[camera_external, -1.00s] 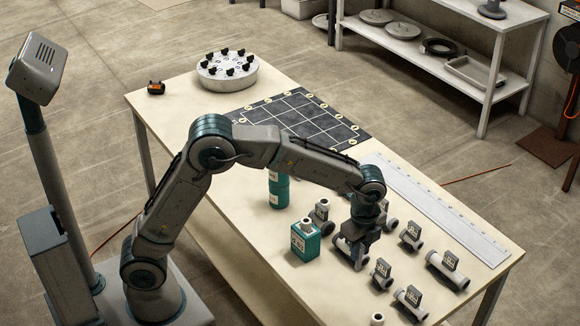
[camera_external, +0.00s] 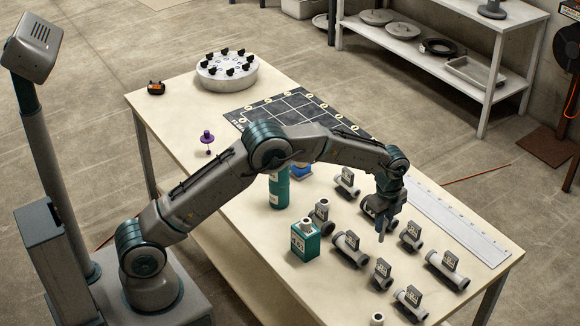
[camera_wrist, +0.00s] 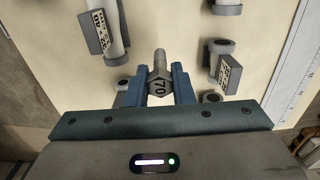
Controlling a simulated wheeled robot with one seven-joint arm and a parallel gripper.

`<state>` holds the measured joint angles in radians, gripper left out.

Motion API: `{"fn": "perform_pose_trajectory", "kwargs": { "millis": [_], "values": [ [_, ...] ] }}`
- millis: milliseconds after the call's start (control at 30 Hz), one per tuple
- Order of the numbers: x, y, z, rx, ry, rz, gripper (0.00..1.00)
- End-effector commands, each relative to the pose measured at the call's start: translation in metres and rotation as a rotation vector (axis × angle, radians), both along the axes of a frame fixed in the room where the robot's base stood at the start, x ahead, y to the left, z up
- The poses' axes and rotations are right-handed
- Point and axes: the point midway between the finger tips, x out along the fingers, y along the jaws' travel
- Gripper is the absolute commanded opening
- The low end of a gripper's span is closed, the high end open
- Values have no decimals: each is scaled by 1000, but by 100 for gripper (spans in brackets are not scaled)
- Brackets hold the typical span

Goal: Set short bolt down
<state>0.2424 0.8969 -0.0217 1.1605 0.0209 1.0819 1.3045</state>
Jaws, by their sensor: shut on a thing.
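The short bolt (camera_wrist: 159,84) is a grey hex-headed bolt with "70" on its head. In the wrist view it sits between the two blue fingers of my gripper (camera_wrist: 158,88), which is shut on it, with the shank pointing up the picture. In the external view my gripper (camera_external: 383,222) is over the right part of the table, among the pipe pieces.
Several labelled pipe pieces (camera_external: 447,268) lie around my gripper. A teal square bottle (camera_external: 304,242) and a teal can (camera_external: 279,188) stand to the left. A white ruler strip (camera_external: 455,222) lies along the far edge. A dark grid mat (camera_external: 300,110) lies farther back.

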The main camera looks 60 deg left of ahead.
Motion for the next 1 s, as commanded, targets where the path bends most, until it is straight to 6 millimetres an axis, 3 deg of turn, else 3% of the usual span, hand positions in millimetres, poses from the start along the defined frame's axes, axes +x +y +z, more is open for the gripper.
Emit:
{"fn": "perform_pose_trajectory", "kwargs": {
  "millis": [267,533,900,933,1000],
  "values": [
    [13,14,-14,0,0,0,0],
    [13,13,-48,0,0,0,0],
    [13,13,-55,-1,-1,0,0],
    [13,13,-55,-1,-1,0,24],
    [13,13,-54,-1,-1,0,43]
  ]
}}
